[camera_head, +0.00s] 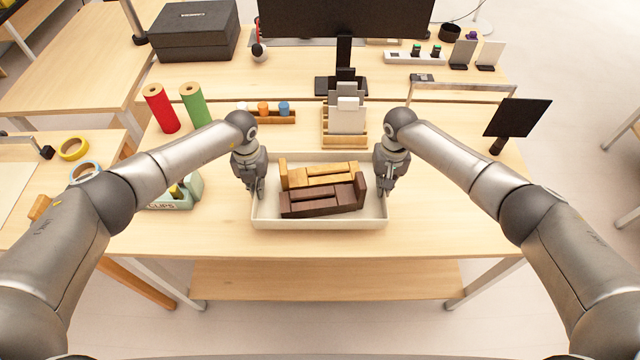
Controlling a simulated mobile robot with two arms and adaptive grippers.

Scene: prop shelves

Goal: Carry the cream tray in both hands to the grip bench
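The cream tray (318,224) rests on a light wooden bench (430,225) near its front edge. Inside it lie several wooden blocks, an orange-brown set (318,175) behind a dark brown set (322,198). My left gripper (259,190) points down at the tray's left wall. My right gripper (384,188) points down at its right wall. Both overlap the tray's side rims in the picture. Whether the fingers are closed on the walls is too small to tell. No label shows which bench is the grip bench.
A green clip holder (180,194) sits left of the tray, beneath my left arm. Red (161,108) and green (195,105) rolls stand behind it. A card rack (345,125) stands behind the tray, and a small black screen (517,117) at right. The front bench edge is clear.

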